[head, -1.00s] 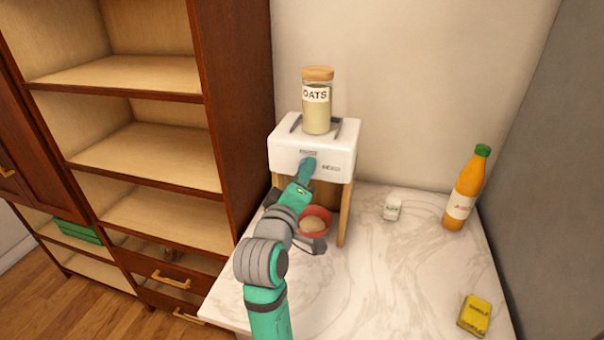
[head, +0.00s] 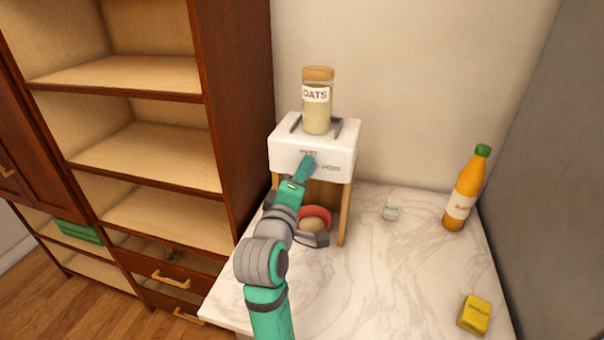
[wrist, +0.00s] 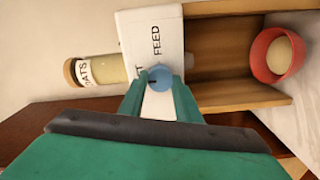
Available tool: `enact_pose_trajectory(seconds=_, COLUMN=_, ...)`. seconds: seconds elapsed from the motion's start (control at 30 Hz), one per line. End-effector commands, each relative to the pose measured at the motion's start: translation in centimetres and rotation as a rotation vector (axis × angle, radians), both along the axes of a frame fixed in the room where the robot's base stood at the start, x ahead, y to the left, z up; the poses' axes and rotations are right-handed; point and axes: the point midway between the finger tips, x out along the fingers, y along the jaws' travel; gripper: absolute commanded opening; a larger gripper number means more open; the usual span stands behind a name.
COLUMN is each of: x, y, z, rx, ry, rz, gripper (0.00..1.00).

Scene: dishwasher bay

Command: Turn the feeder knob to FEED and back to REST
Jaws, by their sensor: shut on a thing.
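The feeder (head: 340,157) is a white box on wooden legs on the counter, with a jar of oats (head: 317,108) upright on top. In the wrist view its white front (wrist: 133,32) carries the word FEED beside the knob and part of another word, mostly hidden. The blue round knob (wrist: 162,74) has a small dark mark. My gripper (wrist: 161,92) has one finger on each side of the knob and is shut on it. The wrist view looks turned sideways. In the head view (head: 311,162) my gripper covers the knob, so its angle is hard to read there.
A red bowl (head: 318,212) with pale contents sits under the feeder, partly behind my arm. A wooden shelf unit (head: 235,110) is close on the left.

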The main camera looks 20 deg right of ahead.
Motion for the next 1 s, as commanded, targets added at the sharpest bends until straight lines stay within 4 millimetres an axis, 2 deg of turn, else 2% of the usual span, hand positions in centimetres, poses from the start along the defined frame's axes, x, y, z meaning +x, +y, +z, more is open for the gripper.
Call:
enact_pose_trajectory(seconds=0.03, x=0.3, y=0.7, z=0.2, rx=-0.003, ry=-0.004, rz=0.015, gripper=0.08)
enact_pose_trajectory(seconds=0.07, x=0.3, y=0.7, z=0.2, rx=-0.003, ry=-0.004, rz=0.015, gripper=0.37)
enact_pose_trajectory(seconds=0.1, x=0.2, y=0.7, z=0.1, rx=-0.002, ry=-0.003, rz=0.015, gripper=0.47)
enact_pose_trajectory(seconds=0.13, x=0.2, y=0.6, z=0.1, rx=-0.002, ry=-0.003, rz=0.014, gripper=0.49)
enact_pose_trajectory(seconds=0.53, x=-0.5, y=0.7, z=0.0, rx=-0.001, ry=-0.001, rz=0.005, gripper=0.49)
enact_pose_trajectory(seconds=1.0, x=-7.0, y=5.4, z=0.0, rx=-0.001, ry=-0.001, rz=0.011, gripper=0.49)
